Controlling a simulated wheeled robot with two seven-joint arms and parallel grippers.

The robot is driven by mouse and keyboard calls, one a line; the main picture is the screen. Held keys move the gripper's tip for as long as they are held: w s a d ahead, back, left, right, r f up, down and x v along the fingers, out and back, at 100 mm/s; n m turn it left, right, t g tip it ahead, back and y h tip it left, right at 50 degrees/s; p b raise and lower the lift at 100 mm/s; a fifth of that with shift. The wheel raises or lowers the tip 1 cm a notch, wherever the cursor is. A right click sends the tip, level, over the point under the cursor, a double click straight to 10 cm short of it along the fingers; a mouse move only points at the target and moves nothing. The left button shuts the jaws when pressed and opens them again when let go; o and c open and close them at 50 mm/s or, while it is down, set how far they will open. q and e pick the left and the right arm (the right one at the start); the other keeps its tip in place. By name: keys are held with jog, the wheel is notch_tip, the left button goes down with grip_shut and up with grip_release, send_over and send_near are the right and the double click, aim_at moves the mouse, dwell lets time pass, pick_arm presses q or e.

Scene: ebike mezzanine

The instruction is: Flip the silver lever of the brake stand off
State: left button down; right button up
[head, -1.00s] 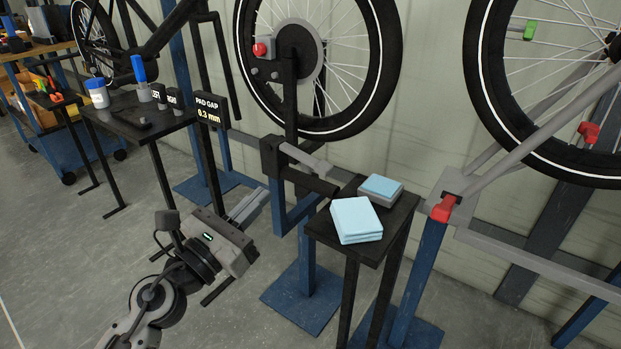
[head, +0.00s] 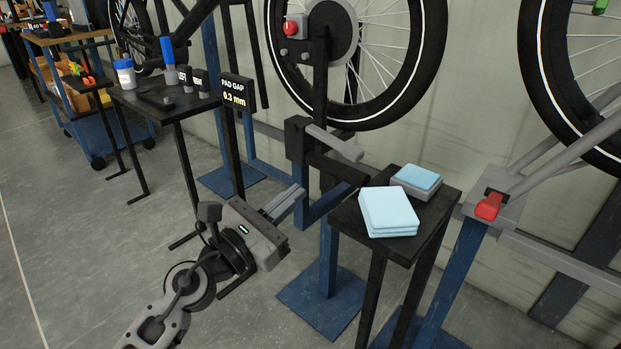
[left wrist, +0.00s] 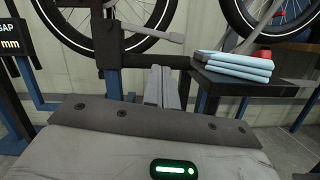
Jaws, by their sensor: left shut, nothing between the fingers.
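The silver lever (head: 335,143) is a flat grey bar sticking out to the right from the black clamp block (head: 298,139) of the brake stand, below the bike wheel. It also shows in the left wrist view (left wrist: 155,37), above and beyond my fingers. A black bar (head: 338,169) juts out just under it. My left gripper (head: 297,192) is shut and empty. It is in front of the stand, lower than the lever and apart from it. Its shut fingers (left wrist: 161,86) point towards the stand in the wrist view. My right gripper is not in view.
A black side table (head: 422,225) with light blue cloths (head: 388,211) stands right of the stand. A black table (head: 165,103) with bottles and a pad gap display (head: 236,92) stand left. A red clamp (head: 488,206) is at the right. The floor at lower left is free.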

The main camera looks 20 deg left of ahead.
aim_at(327, 166)
pick_arm(q)
jog(key=p+x, duration=0.2)
jog(key=x, duration=0.7)
jog(key=shift+w+d, duration=0.1)
jog(key=shift+w, duration=0.05)
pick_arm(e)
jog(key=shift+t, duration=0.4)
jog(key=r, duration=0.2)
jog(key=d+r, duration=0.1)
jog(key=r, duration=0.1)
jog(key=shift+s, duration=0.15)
pick_arm(q)
jog(key=shift+r, duration=0.1)
